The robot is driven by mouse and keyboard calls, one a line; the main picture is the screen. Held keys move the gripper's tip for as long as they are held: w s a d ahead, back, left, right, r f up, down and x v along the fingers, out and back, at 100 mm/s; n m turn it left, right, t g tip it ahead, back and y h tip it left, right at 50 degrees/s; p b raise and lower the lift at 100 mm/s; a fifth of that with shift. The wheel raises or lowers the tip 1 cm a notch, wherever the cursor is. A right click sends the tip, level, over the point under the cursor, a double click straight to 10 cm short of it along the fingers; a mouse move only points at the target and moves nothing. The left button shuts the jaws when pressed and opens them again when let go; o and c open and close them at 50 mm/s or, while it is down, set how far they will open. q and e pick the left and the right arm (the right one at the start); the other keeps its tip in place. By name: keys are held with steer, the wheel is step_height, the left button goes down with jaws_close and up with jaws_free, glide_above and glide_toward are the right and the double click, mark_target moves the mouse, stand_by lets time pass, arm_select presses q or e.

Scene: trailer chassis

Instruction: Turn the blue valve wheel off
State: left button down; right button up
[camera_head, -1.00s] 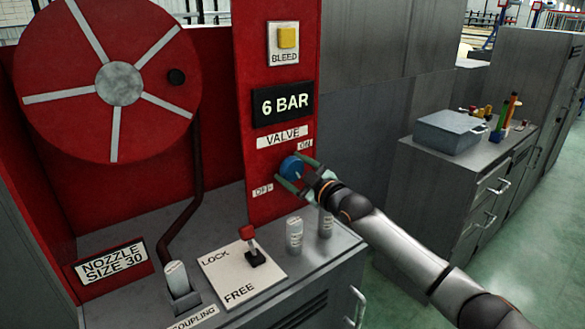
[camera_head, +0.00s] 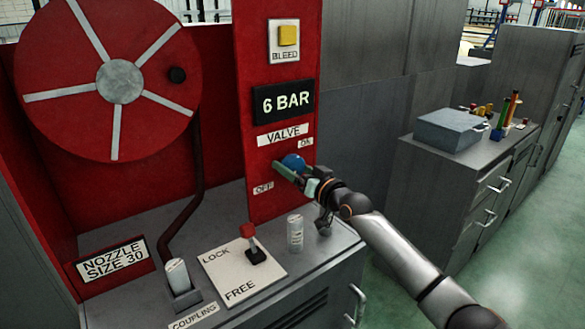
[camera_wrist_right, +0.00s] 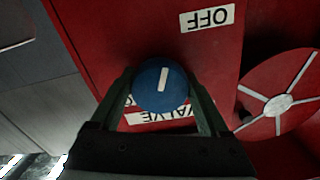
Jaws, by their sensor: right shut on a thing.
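The blue valve wheel (camera_head: 293,162) is on the red panel below the "VALVE" label (camera_head: 284,134), between the "ON" label (camera_head: 306,143) at upper right and the "OFF" label (camera_head: 263,187) at lower left. My right gripper (camera_head: 291,171) is shut on the wheel, partly covering it in the head view. In the right wrist view the wheel (camera_wrist_right: 160,85) sits between the two green fingers (camera_wrist_right: 160,100), and its white mark points up, slightly right, with the "OFF" label (camera_wrist_right: 207,18) above right. My left gripper is not in view.
The pressure sign (camera_head: 283,103) reads 6 BAR, under a yellow bleed button (camera_head: 288,35). A red-topped lever (camera_head: 252,243) and a grey cylinder (camera_head: 295,233) stand on the counter below my arm. A red hose reel (camera_head: 60,70) is at left.

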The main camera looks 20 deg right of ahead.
steer(key=m, duration=0.5)
steer(key=shift+a+p, duration=0.1)
steer(key=shift+p, duration=0.2)
steer(key=shift+m, duration=0.4)
steer(key=o, duration=1.2)
steer(key=shift+o, duration=0.2)
steer(key=v, duration=1.2)
steer(key=shift+s, duration=0.25)
